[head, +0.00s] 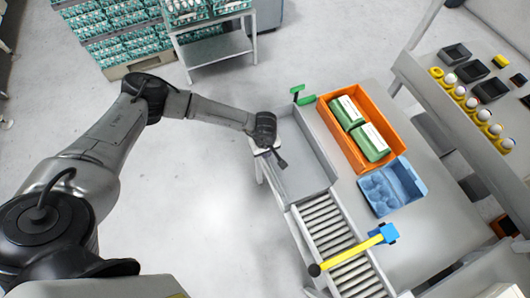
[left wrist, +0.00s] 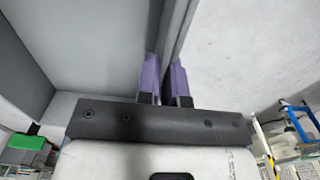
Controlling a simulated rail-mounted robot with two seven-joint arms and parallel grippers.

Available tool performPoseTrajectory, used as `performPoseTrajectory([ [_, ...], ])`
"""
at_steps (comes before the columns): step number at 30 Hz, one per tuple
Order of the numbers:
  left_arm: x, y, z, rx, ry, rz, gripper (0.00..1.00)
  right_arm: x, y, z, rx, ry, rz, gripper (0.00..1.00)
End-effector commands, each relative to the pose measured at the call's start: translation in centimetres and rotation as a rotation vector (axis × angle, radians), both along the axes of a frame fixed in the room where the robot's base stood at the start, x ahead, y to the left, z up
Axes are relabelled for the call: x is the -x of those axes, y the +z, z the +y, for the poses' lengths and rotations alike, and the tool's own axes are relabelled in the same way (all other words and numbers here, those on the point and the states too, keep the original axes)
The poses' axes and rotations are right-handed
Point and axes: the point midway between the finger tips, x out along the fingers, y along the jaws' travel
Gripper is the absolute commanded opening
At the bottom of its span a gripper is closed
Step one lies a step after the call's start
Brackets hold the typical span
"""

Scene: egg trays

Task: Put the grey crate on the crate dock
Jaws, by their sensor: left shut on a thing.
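The grey crate (head: 318,148) is an open, empty box at the left edge of the table, in line with the roller track (head: 335,232). My left gripper (head: 279,158) is at its left long wall. In the left wrist view the purple fingertips of my left gripper (left wrist: 165,78) are on both sides of the crate's grey wall (left wrist: 178,35), shut on it. A green bracket (head: 302,94) stands at the far end of the crate. I cannot tell which part is the crate dock. My right gripper is not in view.
An orange crate (head: 388,118) with green-and-white packs stands close right of the grey crate. A blue egg tray (head: 408,180) lies in front of it. A yellow bar (head: 350,252) with a blue block crosses the rollers. A shelf (head: 425,95) stands at right.

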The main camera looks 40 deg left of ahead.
Motion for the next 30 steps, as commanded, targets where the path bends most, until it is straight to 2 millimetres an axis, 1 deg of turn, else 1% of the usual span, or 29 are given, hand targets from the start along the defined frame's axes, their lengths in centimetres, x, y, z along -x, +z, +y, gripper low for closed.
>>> performPoseTrajectory([
  [3,-0.1,-1.0,0.0,0.001,0.000,-0.003,0.00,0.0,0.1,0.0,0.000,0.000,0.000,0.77],
  [5,-0.1,-1.3,-0.1,0.001,0.000,-0.003,0.00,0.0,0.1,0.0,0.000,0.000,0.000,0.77],
  [14,-0.1,-1.5,-0.1,0.001,0.000,-0.003,0.00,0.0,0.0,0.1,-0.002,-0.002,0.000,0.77],
  [18,-0.1,-1.9,-0.1,0.001,0.000,-0.003,0.00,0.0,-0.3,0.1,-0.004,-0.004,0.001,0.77],
  [19,0.0,-1.9,0.0,0.000,0.000,-0.001,0.09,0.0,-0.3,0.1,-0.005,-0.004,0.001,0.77],
  [26,0.0,-1.8,0.0,0.000,0.000,-0.001,0.31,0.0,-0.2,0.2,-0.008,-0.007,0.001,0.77],
  [27,0.0,-1.8,0.0,0.000,0.000,-0.001,0.33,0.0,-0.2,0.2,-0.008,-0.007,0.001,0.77],
  [30,0.0,-1.8,0.0,0.000,0.000,-0.001,0.33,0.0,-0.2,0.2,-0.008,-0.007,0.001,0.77],
])
